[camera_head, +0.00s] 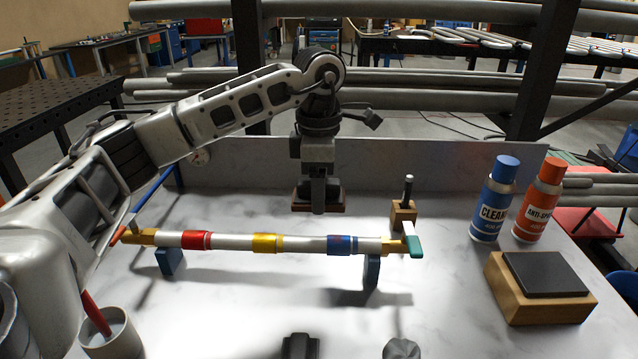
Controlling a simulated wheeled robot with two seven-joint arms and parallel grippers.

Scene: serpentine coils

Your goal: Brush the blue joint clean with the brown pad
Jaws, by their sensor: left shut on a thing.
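A silver pipe (220,241) with red, yellow and blue joints lies across two blue supports on the marbled table. The blue joint (342,245) is towards its right end and carries small reddish marks. My left gripper (318,195) is shut on the brown pad (337,207). It holds the pad above and behind the pipe, slightly left of the blue joint and apart from it. The gripper hides the middle of the pad.
A blue can (494,203) and a red can (540,203) stand at the right, behind a wooden block with a dark top (542,275). A wooden block with an upright handle (403,213) is near the pipe's right end. A cup (110,335) stands front left.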

